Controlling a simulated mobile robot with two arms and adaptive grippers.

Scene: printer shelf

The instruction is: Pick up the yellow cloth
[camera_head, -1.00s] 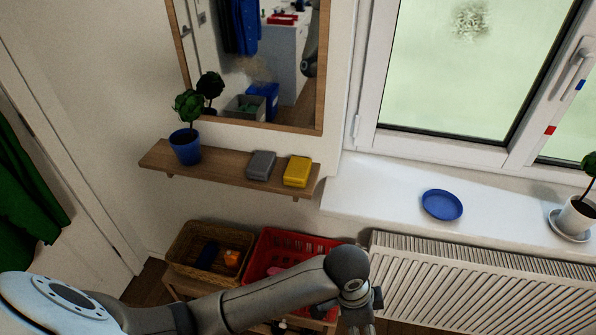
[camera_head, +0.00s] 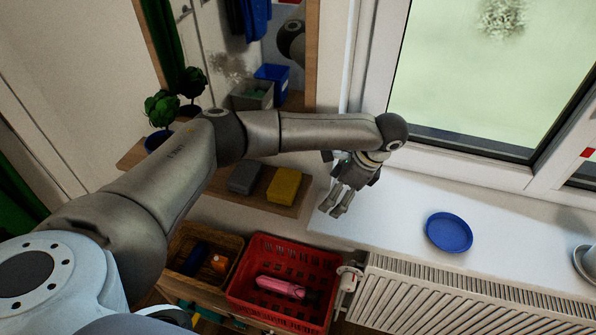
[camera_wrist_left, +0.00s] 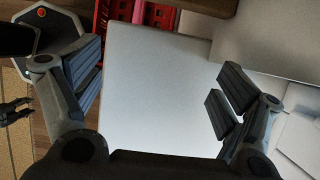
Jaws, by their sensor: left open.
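The yellow cloth (camera_head: 285,186) is a folded, block-like piece lying on the wooden wall shelf (camera_head: 134,157), near its right end. A similar grey piece (camera_head: 244,177) lies just left of it. My left gripper (camera_head: 337,211) points down just right of the shelf, near the left end of the white windowsill, apart from the cloth. In the left wrist view its two fingers (camera_wrist_left: 155,88) are wide apart with nothing between them. The cloth is not seen in that view.
A blue-potted plant (camera_head: 161,110) stands at the shelf's left end, partly behind my arm. A mirror hangs above. Below are a wicker basket (camera_head: 232,243) and a red crate (camera_head: 262,292) holding a pink item. A blue plate (camera_head: 449,232) lies on the windowsill (camera_head: 400,215).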

